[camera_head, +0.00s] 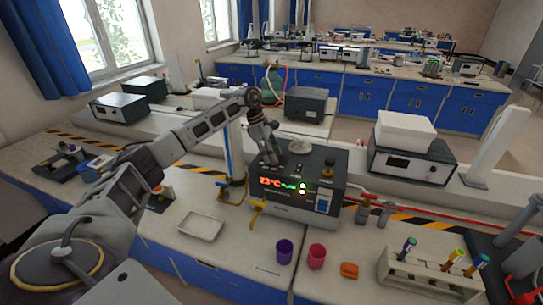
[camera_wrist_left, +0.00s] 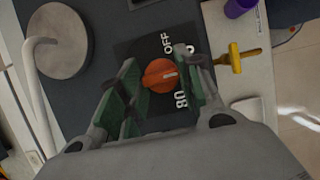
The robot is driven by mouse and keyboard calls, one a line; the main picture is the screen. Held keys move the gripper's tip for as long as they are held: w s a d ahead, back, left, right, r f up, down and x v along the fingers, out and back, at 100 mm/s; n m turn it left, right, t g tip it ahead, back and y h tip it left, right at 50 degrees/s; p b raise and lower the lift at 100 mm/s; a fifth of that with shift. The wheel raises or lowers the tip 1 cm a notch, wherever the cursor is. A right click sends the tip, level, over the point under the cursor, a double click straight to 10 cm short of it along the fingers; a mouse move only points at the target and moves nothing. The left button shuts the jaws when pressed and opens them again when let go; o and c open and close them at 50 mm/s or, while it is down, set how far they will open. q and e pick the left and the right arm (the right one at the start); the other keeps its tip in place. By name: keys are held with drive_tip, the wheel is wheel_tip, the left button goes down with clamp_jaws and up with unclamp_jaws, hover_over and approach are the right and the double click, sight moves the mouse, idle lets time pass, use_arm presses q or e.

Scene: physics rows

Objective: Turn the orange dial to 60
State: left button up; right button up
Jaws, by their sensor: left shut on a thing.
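The orange dial (camera_wrist_left: 158,75) sits on a dark panel with white markings in the left wrist view. "OFF" shows above it, an "80" shows below right, and another number at the upper right is partly covered. Its white pointer mark is on the right side. My left gripper (camera_wrist_left: 161,84) has its green-padded fingers on both sides of the dial and is shut on it. In the head view my left gripper (camera_head: 272,158) is at the top of the dark box (camera_head: 331,172), whose display reads about 23°C; the dial is hidden there. My right gripper is not in view.
A yellow valve handle (camera_head: 257,206) stands at the box's front left corner. A white tray (camera_head: 201,226), a purple cup (camera_head: 284,251), a pink cup (camera_head: 316,256) and a tube rack (camera_head: 428,276) are in front. A round plate (camera_wrist_left: 59,40) lies beside the dial.

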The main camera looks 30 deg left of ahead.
use_arm(q)
drive_tip(key=shift+w+r+m+g+b, duration=0.15)
drive_tip(key=shift+m+g+b, duration=0.55)
drive_tip(key=shift+m, duration=1.4)
drive_tip(key=o, duration=1)
drive_tip(key=shift+v, duration=5.9)
drive_tip(key=shift+w+a+g, duration=0.1)
drive_tip(key=shift+w+g, duration=0.05)
drive_tip(key=shift+g, duration=0.15)
